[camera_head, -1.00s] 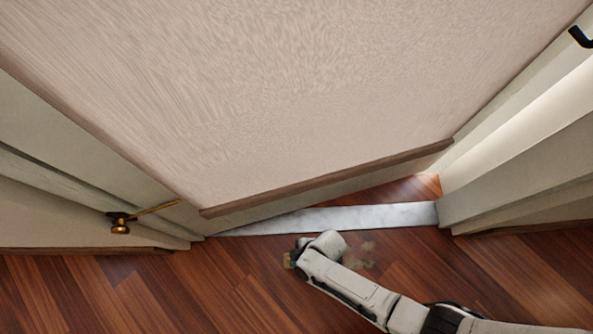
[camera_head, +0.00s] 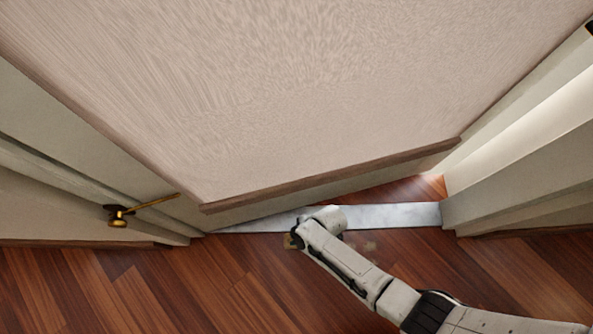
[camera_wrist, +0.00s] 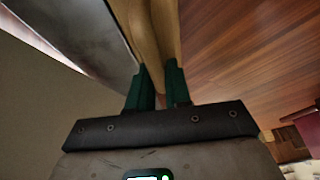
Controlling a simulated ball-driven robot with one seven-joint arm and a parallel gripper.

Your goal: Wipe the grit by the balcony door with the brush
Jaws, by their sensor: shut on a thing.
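The brush (camera_wrist: 165,30) shows in the wrist view as a tan wooden piece between the green fingers of my gripper (camera_wrist: 157,68). My gripper is shut on it. Its bristles are not clearly visible. In the head view my gripper (camera_head: 294,240) is mostly hidden by my wrist, low over the floor at the near edge of the pale sill. The grit (camera_head: 367,245) is a faint brownish patch on the wood floor, just right of my wrist and partly covered by my arm.
A white marble sill (camera_head: 390,215) runs along the doorway. A large pale panel (camera_head: 280,100) with a brown bottom edge stands over it. Pale frames (camera_head: 520,170) flank it, and a brass handle (camera_head: 118,217) sticks out at left. The dark wood floor (camera_head: 150,290) at lower left is clear.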

